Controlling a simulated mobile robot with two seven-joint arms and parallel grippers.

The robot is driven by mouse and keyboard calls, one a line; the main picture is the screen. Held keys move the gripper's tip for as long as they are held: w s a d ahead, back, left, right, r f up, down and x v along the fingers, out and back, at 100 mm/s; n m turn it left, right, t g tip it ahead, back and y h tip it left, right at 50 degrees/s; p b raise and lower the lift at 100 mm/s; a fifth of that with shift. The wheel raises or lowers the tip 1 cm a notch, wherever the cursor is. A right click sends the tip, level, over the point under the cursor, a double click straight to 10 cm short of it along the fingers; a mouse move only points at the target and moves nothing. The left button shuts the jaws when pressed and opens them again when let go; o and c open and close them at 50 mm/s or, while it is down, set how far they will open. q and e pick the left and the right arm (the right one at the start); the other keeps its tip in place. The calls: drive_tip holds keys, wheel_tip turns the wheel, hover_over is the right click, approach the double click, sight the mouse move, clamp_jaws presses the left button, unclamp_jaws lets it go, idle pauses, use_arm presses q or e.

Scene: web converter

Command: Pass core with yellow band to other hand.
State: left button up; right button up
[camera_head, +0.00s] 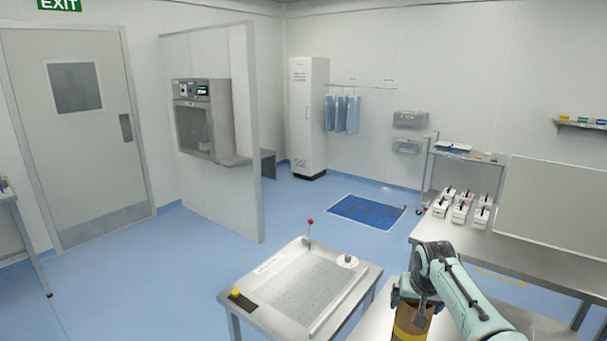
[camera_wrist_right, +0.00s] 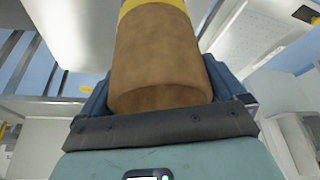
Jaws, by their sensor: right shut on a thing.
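The core (camera_head: 411,322) is a brown cardboard tube with a yellow band, low in the head view and partly cut off by the bottom edge. In the right wrist view the core (camera_wrist_right: 158,60) fills the upper middle, its yellow band at the top edge. My right gripper (camera_head: 414,297) is shut on the core, one finger on each side of it in the wrist view. The core appears roughly upright in the head view. My left gripper is in neither view.
A small steel table (camera_head: 310,285) with a perforated top, a red-knobbed lever and a yellow button stands left of my right arm. A long steel bench (camera_head: 545,268) at right holds several white boxes (camera_head: 461,205). Open blue floor lies beyond and to the left.

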drive_tip(key=s+a+f+n, duration=0.1)
drive_tip(key=s+a+f, duration=0.2)
drive_tip(key=f, duration=0.3)
drive_tip(key=s+a+f, duration=0.3)
drive_tip(key=s+f, duration=0.2)
drive_tip(key=f, duration=0.1)
drive_tip(key=s+a+f+n+y, duration=0.1)
drive_tip(key=s+a+f, duration=0.2)
drive_tip(key=f, duration=0.4)
drive_tip(key=shift+s+a+n, duration=0.25)
drive_tip(key=shift+s+n, duration=0.05)
drive_tip(key=shift+s, duration=0.55)
drive_tip(key=shift+r, duration=0.1)
